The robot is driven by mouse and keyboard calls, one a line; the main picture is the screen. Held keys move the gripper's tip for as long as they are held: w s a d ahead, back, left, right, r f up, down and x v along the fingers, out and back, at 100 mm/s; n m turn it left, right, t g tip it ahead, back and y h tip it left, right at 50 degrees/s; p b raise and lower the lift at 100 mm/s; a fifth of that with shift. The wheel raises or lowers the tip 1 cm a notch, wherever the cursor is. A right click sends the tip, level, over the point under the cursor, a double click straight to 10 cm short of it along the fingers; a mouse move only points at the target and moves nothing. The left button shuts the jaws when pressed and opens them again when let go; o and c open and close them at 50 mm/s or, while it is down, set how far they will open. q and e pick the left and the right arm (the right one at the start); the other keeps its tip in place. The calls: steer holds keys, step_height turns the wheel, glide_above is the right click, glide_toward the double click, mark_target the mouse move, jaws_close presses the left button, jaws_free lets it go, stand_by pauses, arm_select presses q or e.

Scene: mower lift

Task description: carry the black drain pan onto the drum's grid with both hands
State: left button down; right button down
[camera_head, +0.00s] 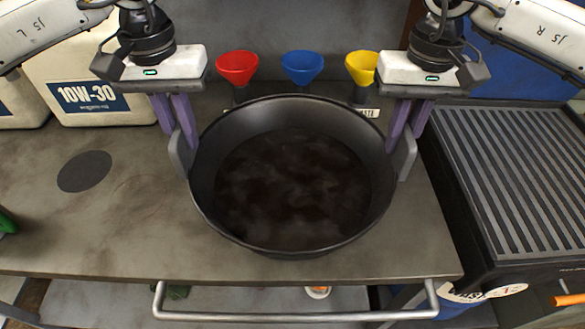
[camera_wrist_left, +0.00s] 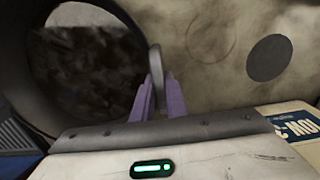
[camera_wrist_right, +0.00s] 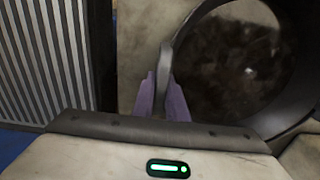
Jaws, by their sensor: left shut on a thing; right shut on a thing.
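The black drain pan (camera_head: 292,245) is round, with dark liquid inside, and sits level over the bench top; I cannot tell whether it touches the bench. My left gripper (camera_head: 181,138) is shut on the pan's left handle (camera_head: 180,156). My right gripper (camera_head: 398,140) is shut on its right handle (camera_head: 407,158). Each wrist view shows purple fingers around a grey handle, in the left wrist view (camera_wrist_left: 157,98) and the right wrist view (camera_wrist_right: 164,95). The drum's grid (camera_head: 520,180) is a dark slatted surface to the right of the bench.
Red (camera_head: 237,67), blue (camera_head: 302,66) and yellow (camera_head: 361,66) funnels stand behind the pan. A white 10W-30 jug (camera_head: 90,75) is at the back left. A dark disc (camera_head: 85,171) marks the bench (camera_head: 110,235). A rail (camera_head: 295,316) runs along the front. The grid is clear.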

arm_select(q)
steer(key=shift+r, duration=0.15)
arm_select(e)
steer(key=shift+r, duration=0.15)
